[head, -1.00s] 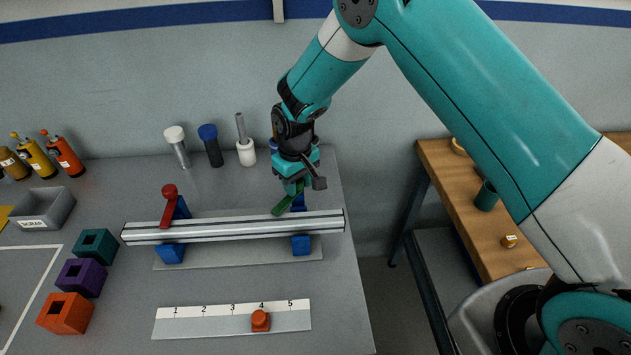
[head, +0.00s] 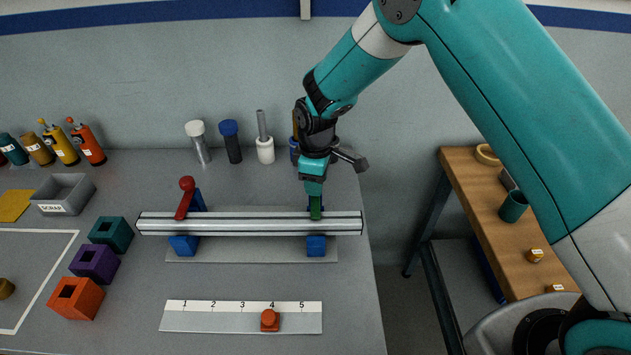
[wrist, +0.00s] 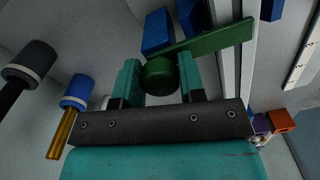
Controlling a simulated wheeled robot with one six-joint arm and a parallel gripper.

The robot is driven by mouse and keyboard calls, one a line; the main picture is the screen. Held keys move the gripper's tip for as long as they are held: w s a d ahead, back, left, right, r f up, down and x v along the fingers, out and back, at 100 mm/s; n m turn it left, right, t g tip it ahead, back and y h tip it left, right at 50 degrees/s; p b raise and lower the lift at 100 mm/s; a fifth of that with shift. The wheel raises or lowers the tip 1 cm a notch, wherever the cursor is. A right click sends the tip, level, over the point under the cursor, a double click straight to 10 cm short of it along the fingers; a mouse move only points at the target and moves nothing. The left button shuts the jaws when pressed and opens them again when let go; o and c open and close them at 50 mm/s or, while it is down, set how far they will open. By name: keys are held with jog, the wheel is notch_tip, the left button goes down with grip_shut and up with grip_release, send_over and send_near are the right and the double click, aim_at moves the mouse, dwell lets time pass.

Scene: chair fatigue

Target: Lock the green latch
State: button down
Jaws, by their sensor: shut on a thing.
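The green latch (head: 315,208) is at the right end of a silver rail (head: 250,223). Its lever points toward the front, and its tip overlaps the rail in the head view. In the wrist view the round green knob (wrist: 160,76) sits between my teal fingers, and the green lever (wrist: 218,38) runs from it toward the rail. My gripper (head: 314,188) is shut on the knob from above; it also shows in the wrist view (wrist: 160,82). The gripper hides part of the latch and its blue support in the head view.
A red latch (head: 185,200) stands at the rail's left end. Blue blocks (head: 317,246) support the rail on a grey plate. Several bottles and capped tubes (head: 230,140) stand behind. A numbered strip (head: 215,318) with an orange knob (head: 270,320) lies in front.

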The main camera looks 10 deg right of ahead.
jog(key=shift+w+r, duration=0.1)
jog(key=shift+w, duration=0.05)
dwell(0.3)
jog(key=c, duration=0.7)
grip_release()
notch_tip(320, 180, up, 17)
jog(key=b, duration=0.2)
jog(key=shift+r+b, duration=0.15)
jog(key=shift+b, duration=0.2)
jog(key=s+d+r+m+y, duration=0.1)
jog(key=s+r+m+y, duration=0.1)
jog(key=s, duration=1.3)
jog(key=s+d+r+m+y, duration=0.2)
jog(key=s+m, duration=0.1)
jog(key=s, duration=1.2)
jog(key=shift+s+d+r+m, duration=0.15)
jog(key=shift+s+r+m, duration=0.15)
jog(key=shift+m, duration=0.1)
